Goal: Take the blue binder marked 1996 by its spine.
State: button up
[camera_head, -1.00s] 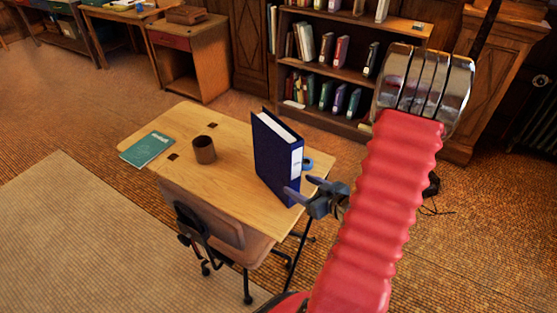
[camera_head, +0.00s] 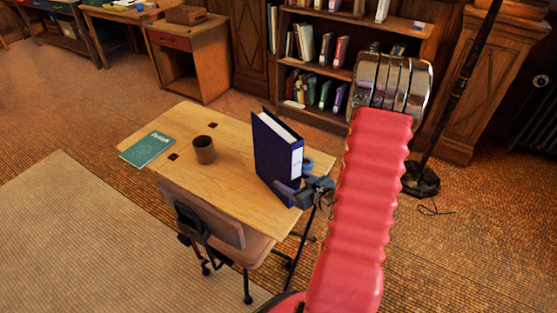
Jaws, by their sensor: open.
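The blue binder (camera_head: 273,157) stands upright on the wooden desk (camera_head: 228,178), near its right end. Its spine, with a white label (camera_head: 297,162), faces front right. The label's writing is too small to read. My gripper (camera_head: 289,188) is open at the lower part of the spine. One finger shows in front of the spine's lower end. I cannot tell whether the fingers touch the binder, and the far finger is partly hidden.
A brown cup (camera_head: 204,150) and a green book (camera_head: 147,149) lie on the desk's left part. A blue round thing (camera_head: 308,165) sits just behind the binder. A chair (camera_head: 215,219) stands at the desk's front. A bookcase (camera_head: 316,110) and a dark stand (camera_head: 421,180) are behind.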

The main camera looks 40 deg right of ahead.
aim_at(276, 159)
jog(key=shift+x, duration=1.1)
jog(key=shift+r, duration=0.1)
grip_shut()
jog(key=shift+r, duration=0.15)
jog(key=shift+r, duration=4.9)
